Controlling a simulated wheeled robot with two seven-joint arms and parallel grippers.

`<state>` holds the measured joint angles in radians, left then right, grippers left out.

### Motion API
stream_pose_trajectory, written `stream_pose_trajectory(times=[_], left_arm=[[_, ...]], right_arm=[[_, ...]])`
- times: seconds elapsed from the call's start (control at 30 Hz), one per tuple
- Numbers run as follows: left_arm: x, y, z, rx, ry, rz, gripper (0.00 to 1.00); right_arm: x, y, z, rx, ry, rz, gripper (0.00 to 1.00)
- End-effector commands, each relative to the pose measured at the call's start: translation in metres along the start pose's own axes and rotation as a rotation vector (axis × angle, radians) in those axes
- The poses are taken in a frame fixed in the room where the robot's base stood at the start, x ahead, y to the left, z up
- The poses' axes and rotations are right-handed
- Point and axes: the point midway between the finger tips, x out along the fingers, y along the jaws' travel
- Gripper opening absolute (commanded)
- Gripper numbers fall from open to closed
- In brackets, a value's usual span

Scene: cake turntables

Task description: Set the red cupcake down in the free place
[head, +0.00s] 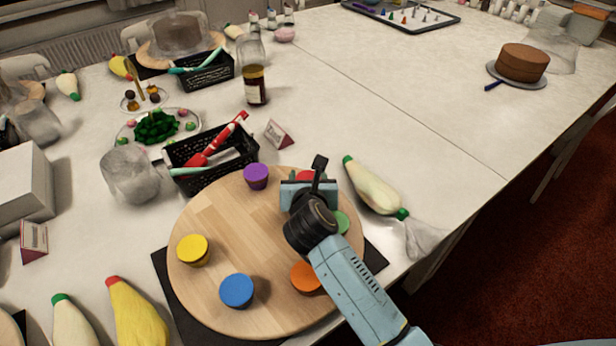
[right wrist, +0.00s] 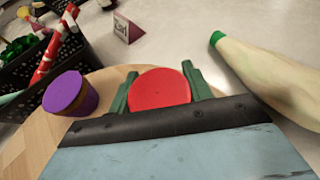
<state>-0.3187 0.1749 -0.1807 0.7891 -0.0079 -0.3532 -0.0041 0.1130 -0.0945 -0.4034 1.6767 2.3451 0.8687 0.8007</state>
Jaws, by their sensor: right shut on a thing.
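The red cupcake (right wrist: 160,88) sits between the two green fingers of my right gripper (right wrist: 158,84), which is shut on it. In the head view only a bit of the red cupcake (head: 304,175) shows behind the gripper, at the far right part of the round wooden turntable (head: 225,215). I cannot tell whether it touches the board. The purple cupcake (head: 256,176) is to its left and the green cupcake (head: 341,222), partly hidden by my arm, is nearer. Orange (head: 306,277), blue (head: 237,290) and yellow (head: 193,250) cupcakes stand around the rim. My left gripper is not in view.
A black basket (head: 213,170) with a red tool stands just beyond the turntable. A small card (head: 279,135) is behind it. A piping bag (head: 374,186) with green ends lies to the right. More piping bags (head: 138,315) lie at the near left. The table's right part is largely clear.

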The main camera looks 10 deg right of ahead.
Motion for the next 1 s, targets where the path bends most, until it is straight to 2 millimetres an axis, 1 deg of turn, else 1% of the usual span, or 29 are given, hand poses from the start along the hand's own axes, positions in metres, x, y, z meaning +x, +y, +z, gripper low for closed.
stream_pose_trajectory(times=[0.03, 0.17, 0.2, 0.47, 0.57, 0.67, 0.77, 0.9, 1.0], left_arm=[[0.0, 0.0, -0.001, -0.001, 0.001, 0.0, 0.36], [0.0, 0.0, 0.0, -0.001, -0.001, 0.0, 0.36], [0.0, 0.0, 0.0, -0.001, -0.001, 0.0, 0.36], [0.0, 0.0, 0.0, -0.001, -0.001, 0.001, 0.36], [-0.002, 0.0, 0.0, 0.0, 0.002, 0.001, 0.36], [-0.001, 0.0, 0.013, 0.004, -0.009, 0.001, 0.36], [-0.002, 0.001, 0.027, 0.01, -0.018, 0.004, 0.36], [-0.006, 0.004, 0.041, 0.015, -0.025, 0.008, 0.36], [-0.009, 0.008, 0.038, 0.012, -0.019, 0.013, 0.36]], right_arm=[[0.0, 0.0, -0.001, 0.0, 0.001, 0.0, 0.52], [0.0, 0.0, -0.001, 0.0, 0.0, 0.0, 0.69], [0.0, 0.0, -0.001, 0.0, 0.0, 0.0, 0.71], [0.0, 0.0, 0.0, 0.0, 0.0, 0.0, 0.71], [-0.001, 0.0, 0.004, 0.0, -0.001, 0.0, 0.71], [-0.014, 0.001, 0.003, 0.002, 0.002, 0.001, 0.71], [-0.034, 0.0, 0.003, 0.002, 0.003, 0.001, 0.71], [-0.066, 0.0, 0.004, 0.004, 0.003, 0.001, 0.71], [-0.087, 0.0, 0.003, 0.001, 0.003, 0.001, 0.71]])
